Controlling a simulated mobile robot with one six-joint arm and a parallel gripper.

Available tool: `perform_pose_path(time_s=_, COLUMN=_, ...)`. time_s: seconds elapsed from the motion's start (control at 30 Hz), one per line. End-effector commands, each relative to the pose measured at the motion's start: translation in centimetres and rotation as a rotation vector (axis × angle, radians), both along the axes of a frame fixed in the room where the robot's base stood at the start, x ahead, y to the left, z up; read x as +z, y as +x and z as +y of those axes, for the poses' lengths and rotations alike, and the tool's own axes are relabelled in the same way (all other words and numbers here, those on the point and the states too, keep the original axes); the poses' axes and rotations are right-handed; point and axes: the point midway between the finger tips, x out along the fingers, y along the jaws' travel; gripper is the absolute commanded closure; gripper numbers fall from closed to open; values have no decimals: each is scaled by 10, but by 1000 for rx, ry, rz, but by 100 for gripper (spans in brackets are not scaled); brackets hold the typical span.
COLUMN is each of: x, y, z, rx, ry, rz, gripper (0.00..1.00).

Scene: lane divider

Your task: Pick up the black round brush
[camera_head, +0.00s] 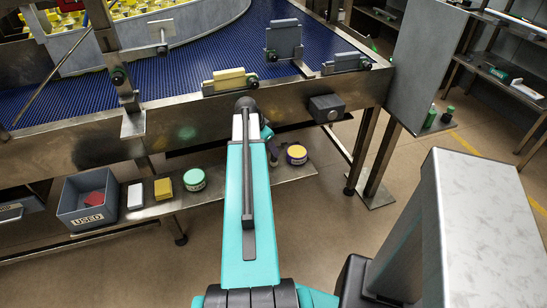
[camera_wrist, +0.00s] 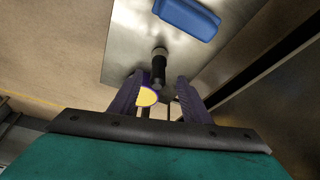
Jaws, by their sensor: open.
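A black round brush (camera_wrist: 158,70) with a paler end lies on or just above the metal shelf in the wrist view. My gripper (camera_wrist: 159,80) is open, with a dark purple finger on each side of the brush in the picture. I see a gap on both sides, and I cannot tell how far down the fingers reach. The brush's near part is partly hidden beside a purple tub with a yellow lid (camera_wrist: 147,97). In the head view my arm hides the brush.
A blue object (camera_wrist: 188,18) lies on the shelf beyond the brush. In the head view the lower shelf (camera_head: 225,191) also holds the purple tub (camera_head: 296,154), a green-and-white tub (camera_head: 194,180), a yellow block (camera_head: 163,188) and a grey USED bin (camera_head: 86,202). The conveyor frame (camera_head: 185,128) overhangs it.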

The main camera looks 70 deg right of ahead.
Motion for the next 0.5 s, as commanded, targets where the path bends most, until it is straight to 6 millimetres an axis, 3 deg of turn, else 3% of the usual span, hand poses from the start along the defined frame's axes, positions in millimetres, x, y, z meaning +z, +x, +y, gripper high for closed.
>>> perform_pose_path(time_s=0.5, x=-7, y=-2, z=-2, rx=1, ry=0, rz=0, gripper=57)
